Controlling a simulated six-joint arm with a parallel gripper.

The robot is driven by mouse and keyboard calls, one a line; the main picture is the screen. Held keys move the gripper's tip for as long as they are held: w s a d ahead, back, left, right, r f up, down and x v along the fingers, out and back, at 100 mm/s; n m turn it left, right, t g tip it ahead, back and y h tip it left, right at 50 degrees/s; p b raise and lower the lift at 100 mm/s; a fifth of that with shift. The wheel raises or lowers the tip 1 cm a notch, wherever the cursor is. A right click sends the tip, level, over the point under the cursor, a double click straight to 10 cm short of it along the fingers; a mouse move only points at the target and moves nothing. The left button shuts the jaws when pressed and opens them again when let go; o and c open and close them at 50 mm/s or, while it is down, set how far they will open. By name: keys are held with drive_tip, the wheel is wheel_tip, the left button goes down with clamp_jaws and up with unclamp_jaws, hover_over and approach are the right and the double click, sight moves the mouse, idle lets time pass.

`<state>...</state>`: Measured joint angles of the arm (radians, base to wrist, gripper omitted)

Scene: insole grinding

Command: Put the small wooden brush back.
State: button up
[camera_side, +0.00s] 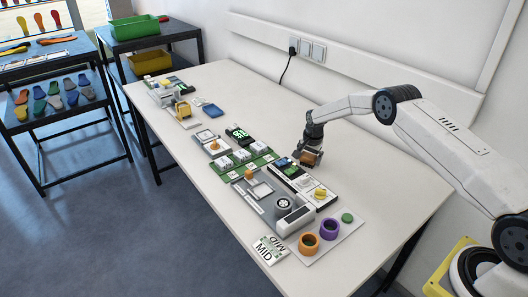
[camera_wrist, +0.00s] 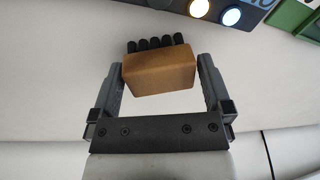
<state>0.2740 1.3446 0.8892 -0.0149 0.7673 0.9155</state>
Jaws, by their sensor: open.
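The small wooden brush (camera_wrist: 160,70) has a brown block and a row of black bristle tufts, and lies between the two fingers of my gripper (camera_wrist: 161,75) in the wrist view. The fingers are open, one on each side of the block, with a narrow gap at the sides. In the side view the brush (camera_side: 312,157) shows as a small brown block at my gripper (camera_side: 308,152), by the back edge of the grey devices on the white table. I cannot tell from these views whether it rests on the table.
A grey device with a round dial (camera_side: 283,203) and a panel with a yellow knob (camera_side: 319,193) lie in front of my gripper. The table (camera_side: 375,190) to the right is clear. A wall with sockets (camera_side: 306,48) runs behind.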

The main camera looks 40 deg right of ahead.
sight(311, 159)
wheel_tip(311, 159, up, 12)
drive_tip(key=s, duration=0.1)
drive_tip(key=shift+s+a, duration=0.3)
idle(0.5)
drive_tip(key=shift+a, duration=0.1)
idle(0.4)
drive_tip(key=s+a+r+n, duration=0.7)
drive_tip(key=s+a, duration=0.3)
drive_tip(key=s, duration=0.2)
drive_tip(key=s+a+n, duration=0.3)
drive_tip(key=s, duration=0.6)
drive_tip(key=s+a+n+t, duration=0.1)
drive_tip(key=s+a+n, duration=0.2)
drive_tip(key=s, duration=0.6)
drive_tip(key=shift+s+a+r+n+y, duration=0.2)
drive_tip(key=shift+s+n+y, duration=0.1)
drive_tip(key=shift+s, duration=0.05)
